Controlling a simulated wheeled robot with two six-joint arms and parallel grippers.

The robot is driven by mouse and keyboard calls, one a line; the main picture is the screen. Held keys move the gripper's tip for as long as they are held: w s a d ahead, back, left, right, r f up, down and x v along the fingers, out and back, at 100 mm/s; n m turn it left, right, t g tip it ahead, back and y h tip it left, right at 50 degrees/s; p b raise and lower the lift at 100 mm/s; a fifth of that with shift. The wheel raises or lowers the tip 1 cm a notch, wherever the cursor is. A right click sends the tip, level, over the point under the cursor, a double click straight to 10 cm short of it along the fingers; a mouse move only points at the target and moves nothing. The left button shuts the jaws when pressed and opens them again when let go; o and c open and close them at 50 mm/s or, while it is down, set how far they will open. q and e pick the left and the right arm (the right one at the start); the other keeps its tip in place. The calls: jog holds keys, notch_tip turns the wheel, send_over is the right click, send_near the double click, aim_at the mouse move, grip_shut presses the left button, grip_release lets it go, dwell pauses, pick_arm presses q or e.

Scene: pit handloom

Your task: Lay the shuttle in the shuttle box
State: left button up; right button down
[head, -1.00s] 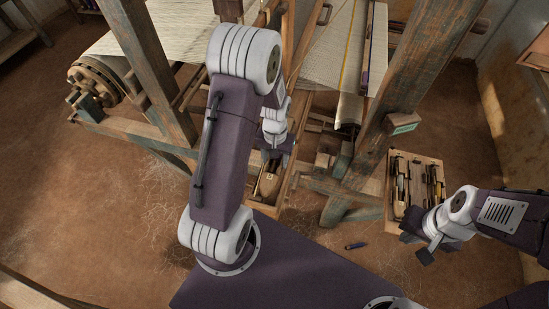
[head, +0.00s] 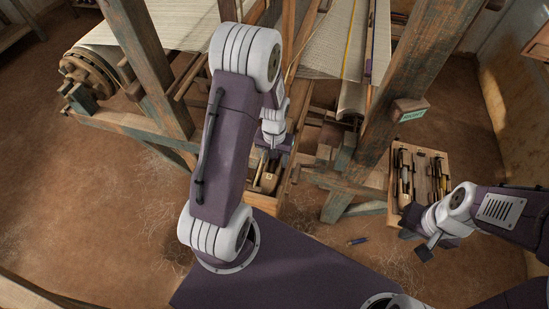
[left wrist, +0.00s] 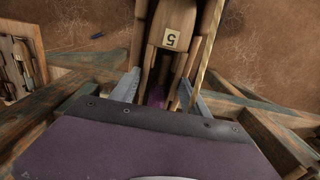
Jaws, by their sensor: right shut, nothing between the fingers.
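The wooden shuttle (head: 268,182) has a pale tag and lies in the narrow wooden trough of the shuttle box (head: 284,183) at the loom's front. In the left wrist view the shuttle (left wrist: 172,18) shows the tag "5", with a wooden wall on each side and purple thread near the gripper. My left gripper (left wrist: 163,88) is low over the shuttle, its two fingers apart with the shuttle's near part between them. Small gaps seem to remain; contact is hard to tell. My right gripper (head: 427,250) is shut and empty, away to the right.
A small dark blue item (head: 357,241) lies on the floor. Loom beams and posts crowd my left arm.

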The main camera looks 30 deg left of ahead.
pick_arm(q)
jog(key=o, duration=0.3)
jog(key=shift+d, duration=0.1)
jog(key=shift+r, duration=0.1)
notch_tip(320, 180, up, 8)
jog(key=p, duration=0.7)
